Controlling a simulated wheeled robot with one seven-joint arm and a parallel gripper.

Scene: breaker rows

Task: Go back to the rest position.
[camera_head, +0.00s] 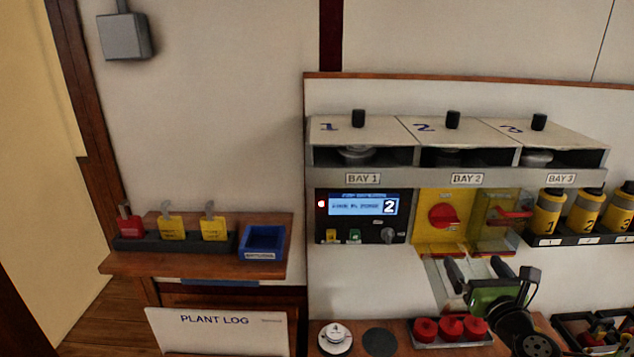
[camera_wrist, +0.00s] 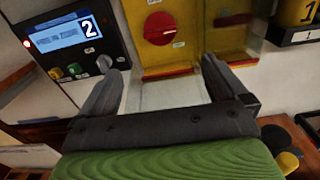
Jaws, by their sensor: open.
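My gripper (camera_head: 478,268) is open and empty in front of the panel, just below the yellow plate with the red rotary knob (camera_head: 444,216). In the wrist view my gripper (camera_wrist: 168,84) shows its two dark fingers spread wide, with nothing between them but the pale panel behind. The red knob (camera_wrist: 159,28) is beyond the fingertips there, apart from them. The lit display (camera_head: 363,206) reads a large 2, with smaller text that I cannot read surely.
Red cylinders (camera_head: 450,327) stand in a tray below my gripper. Numbered yellow cylinders (camera_head: 583,212) stand on a rack at right. A shelf (camera_head: 121,262) at left holds padlocks and a blue bin (camera_head: 263,256). Three lidded bays (camera_head: 452,131) are above.

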